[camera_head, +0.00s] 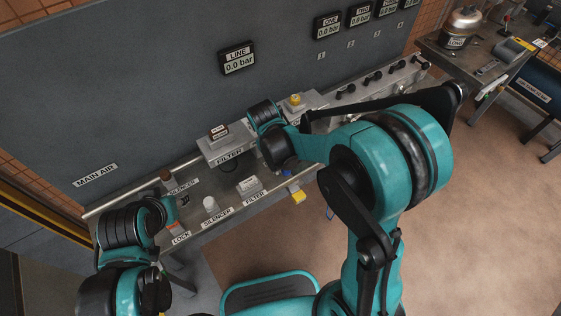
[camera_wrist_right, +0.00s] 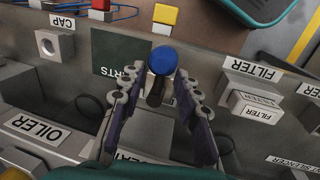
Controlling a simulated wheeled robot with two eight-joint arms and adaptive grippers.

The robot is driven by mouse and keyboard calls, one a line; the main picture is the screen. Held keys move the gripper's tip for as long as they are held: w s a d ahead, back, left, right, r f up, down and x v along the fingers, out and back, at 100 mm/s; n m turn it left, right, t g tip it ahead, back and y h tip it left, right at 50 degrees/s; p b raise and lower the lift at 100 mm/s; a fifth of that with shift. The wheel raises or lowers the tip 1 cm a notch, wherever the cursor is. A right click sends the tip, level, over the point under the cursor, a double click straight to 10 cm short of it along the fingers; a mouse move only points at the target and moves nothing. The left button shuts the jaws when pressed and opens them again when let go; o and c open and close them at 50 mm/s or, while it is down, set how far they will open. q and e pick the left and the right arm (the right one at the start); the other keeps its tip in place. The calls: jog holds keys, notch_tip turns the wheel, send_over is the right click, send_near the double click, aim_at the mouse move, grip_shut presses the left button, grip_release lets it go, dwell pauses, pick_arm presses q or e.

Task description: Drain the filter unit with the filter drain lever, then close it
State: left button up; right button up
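The filter unit (camera_head: 226,146) is a grey block on the bench in the head view, with a FILTER label and a small dark-and-red tag on top. In the right wrist view a blue ball knob (camera_wrist_right: 161,60) on a dark stem stands between the fingers of my right gripper (camera_wrist_right: 160,78). Those fingers are apart, with visible gaps on both sides of the knob. I cannot read a label that names this lever. In the head view my arm hides the right gripper's fingers. My left gripper (camera_head: 176,208) is at the bench's left end, near the LOCK label; its fingers are unclear.
A white filter block (camera_wrist_right: 256,108) sits beside a FILTER label in the right wrist view. A white silencer (camera_head: 210,205) stands on the front shelf. The LINE gauge (camera_head: 238,61) reads 0.0 bar. An OILER label (camera_wrist_right: 37,128) and a yellow block (camera_wrist_right: 165,14) are near the right gripper.

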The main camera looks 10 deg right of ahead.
jog(key=shift+r, duration=0.1)
jog(key=shift+w+a+r, duration=0.1)
jog(key=shift+a+r, duration=0.05)
jog(key=shift+r, duration=0.15)
notch_tip(320, 180, up, 11)
jog(key=s+a, duration=0.1)
jog(key=a, duration=0.1)
jog(key=shift+d, duration=0.1)
dwell(0.4)
jog(key=s+d+m+t+y, duration=0.1)
jog(key=s+d+m+t, duration=0.1)
jog(key=s, duration=0.4)
jog(key=s+d+r+m+t+y, duration=0.1)
jog(key=s+d+t, duration=0.3)
jog(key=s+d, duration=0.1)
jog(key=shift+s+d+m+t, duration=0.3)
jog(key=shift+s+d+m, duration=0.05)
jog(key=shift+s+m, duration=0.05)
